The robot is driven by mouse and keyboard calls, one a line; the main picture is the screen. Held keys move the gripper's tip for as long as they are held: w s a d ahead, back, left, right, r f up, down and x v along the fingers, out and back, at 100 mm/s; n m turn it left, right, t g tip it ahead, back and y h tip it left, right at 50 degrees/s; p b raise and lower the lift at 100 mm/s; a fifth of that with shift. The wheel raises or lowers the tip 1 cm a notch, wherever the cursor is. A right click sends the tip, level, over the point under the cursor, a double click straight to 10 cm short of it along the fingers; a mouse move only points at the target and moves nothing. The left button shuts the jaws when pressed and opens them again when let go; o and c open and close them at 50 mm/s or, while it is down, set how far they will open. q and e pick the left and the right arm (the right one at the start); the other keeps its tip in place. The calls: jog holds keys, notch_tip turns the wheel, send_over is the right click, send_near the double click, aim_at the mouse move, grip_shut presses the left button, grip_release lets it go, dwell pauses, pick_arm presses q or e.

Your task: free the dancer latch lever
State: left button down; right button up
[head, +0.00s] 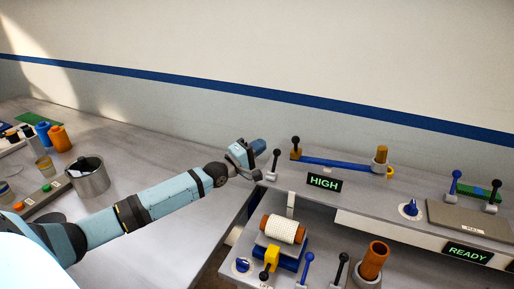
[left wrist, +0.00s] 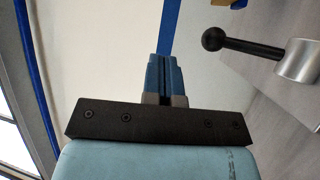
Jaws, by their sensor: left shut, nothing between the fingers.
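A black ball-knobbed lever (head: 277,154) stands at the near left end of the raised console shelf, beside my left gripper (head: 259,146). A similar black-knobbed lever (head: 296,141) stands behind it, next to the left end of a blue bar (head: 335,163). No label shows which one is the dancer latch lever. In the left wrist view, a black-knobbed lever (left wrist: 240,44) in a grey collar (left wrist: 297,61) lies to the right of my left fingers (left wrist: 165,76), apart from them. These fingers are shut and empty. My right gripper is out of view.
The console carries a HIGH display (head: 324,182), a READY display (head: 468,253), a white spool (head: 284,229), a blue knob (head: 411,208) and several more levers. A metal pot (head: 89,178) stands on the left bench (head: 150,235). A gap separates bench and console.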

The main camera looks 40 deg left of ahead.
pick_arm(q)
jog(key=s+a+r, duration=0.2)
jog(key=s+r, duration=0.3)
jog(key=s, duration=0.2)
jog(key=shift+a+b, duration=0.3)
jog(key=shift+b, duration=0.15)
jog(key=shift+s, duration=0.1)
